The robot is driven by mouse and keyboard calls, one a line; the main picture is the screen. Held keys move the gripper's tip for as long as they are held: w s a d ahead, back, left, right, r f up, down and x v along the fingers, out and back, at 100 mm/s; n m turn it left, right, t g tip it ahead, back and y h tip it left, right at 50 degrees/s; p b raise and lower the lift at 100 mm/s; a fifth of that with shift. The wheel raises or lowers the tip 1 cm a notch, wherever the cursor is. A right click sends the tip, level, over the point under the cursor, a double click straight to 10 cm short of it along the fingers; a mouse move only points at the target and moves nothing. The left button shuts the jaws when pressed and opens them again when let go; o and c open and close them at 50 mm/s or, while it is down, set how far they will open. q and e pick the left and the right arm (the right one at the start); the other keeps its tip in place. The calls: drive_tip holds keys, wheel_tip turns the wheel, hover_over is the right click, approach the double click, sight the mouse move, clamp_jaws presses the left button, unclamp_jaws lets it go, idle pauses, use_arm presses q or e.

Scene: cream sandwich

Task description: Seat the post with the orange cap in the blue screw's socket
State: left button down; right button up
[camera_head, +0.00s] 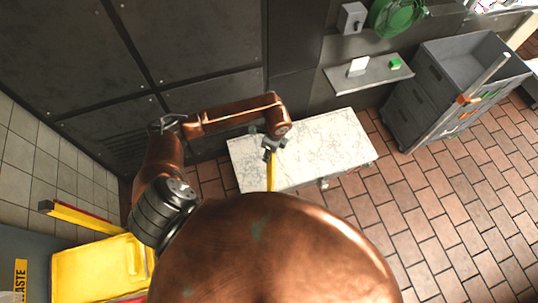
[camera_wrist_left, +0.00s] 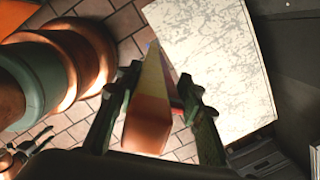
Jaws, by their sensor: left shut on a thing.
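My left gripper (camera_head: 269,154) hangs over the left part of a white marble-topped table (camera_head: 340,140). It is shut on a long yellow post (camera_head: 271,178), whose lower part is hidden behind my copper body. In the left wrist view, the post's orange end (camera_wrist_left: 148,126) is nearest the camera, between the two dark fingers of the left gripper (camera_wrist_left: 160,95). The post narrows away from the camera beside the table's edge. A tiny blue spot shows at its far end, too small to tell what it is. I cannot make out the blue screw or its socket.
A grey drawer cart (camera_head: 432,85) stands at the right, with a pale bar and small coloured pieces. A wall shelf (camera_head: 368,74) holds white and green items. A yellow bucket (camera_head: 92,270) is at lower left. Brick floor (camera_head: 440,195) is open at the right.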

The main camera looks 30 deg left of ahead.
use_arm(q)
drive_tip(key=shift+w+a+f, duration=0.1)
drive_tip(key=shift+w+f, duration=0.15)
wheel_tip(320, 180, down, 3)
drive_tip(key=shift+r+p, duration=0.1)
drive_tip(key=shift+p, duration=0.2)
drive_tip(key=shift+f, duration=0.2)
drive_tip(key=shift+f, duration=0.35)
drive_tip(key=shift+f+b, duration=0.15)
drive_tip(key=shift+b, duration=0.2)
drive_tip(key=c, duration=1.3)
unclamp_jaws()
drive_tip(key=shift+s, duration=0.1)
